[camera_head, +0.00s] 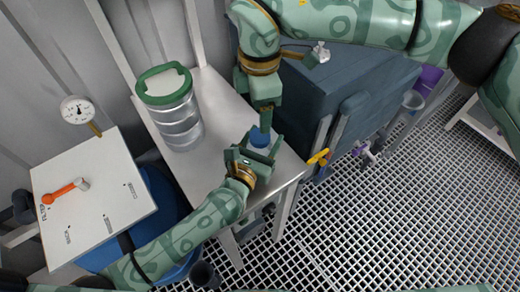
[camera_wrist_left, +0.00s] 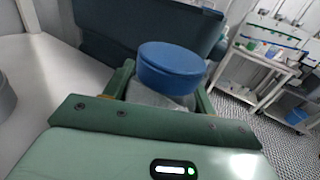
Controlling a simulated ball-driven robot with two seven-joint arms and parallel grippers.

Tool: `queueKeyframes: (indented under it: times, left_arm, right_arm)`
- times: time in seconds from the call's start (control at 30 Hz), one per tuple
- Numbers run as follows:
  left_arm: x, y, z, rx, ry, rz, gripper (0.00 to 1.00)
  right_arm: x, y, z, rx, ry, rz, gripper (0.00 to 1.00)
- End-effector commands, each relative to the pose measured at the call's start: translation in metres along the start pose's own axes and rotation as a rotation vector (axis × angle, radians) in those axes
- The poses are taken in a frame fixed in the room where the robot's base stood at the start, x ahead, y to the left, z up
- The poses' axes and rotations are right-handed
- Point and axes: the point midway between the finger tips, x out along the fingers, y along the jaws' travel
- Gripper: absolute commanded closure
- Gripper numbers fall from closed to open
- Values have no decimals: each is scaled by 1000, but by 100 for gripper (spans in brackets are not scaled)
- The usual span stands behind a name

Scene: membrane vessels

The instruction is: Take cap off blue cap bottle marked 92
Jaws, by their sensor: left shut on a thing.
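The blue cap (camera_head: 259,138) sits on a pale bottle near the front right edge of the metal table. In the left wrist view the blue cap (camera_wrist_left: 171,66) is on top of the bottle (camera_wrist_left: 160,97). My left gripper (camera_head: 258,152) is shut on the bottle below the cap, one finger on each side. My right gripper (camera_head: 265,118) points down just above or behind the cap in the head view. It does not show in the left wrist view, and its finger gap is seen edge-on. No number 92 is readable.
A metal canister with a green rim (camera_head: 183,130) stands on the metal table (camera_head: 216,173). A white panel with an orange handle (camera_head: 62,192) and a gauge (camera_head: 77,110) are left. A dark blue-grey chest (camera_head: 335,85) stands behind right. Grated floor (camera_head: 400,210) is open at right.

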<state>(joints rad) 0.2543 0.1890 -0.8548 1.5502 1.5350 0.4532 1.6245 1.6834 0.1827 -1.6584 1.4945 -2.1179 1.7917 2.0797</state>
Motion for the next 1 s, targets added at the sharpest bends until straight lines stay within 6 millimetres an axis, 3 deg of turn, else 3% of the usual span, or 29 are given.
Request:
queueKeyframes:
  times: [0.37, 0.73, 1.0]
  left_arm:
    - [0, 0, 0, 0, 0, 0, 100]
    - [0, 0, 0, 0, 0, 0, 100]
    - [0, 0, 0, 0, 0, 0, 100]
  right_arm:
    - [6, 0, 0, -377, 1, -2, 37]
    - [64, 0, 0, -385, 0, -3, 37]
    - [80, 0, 0, -385, 0, -1, 37]
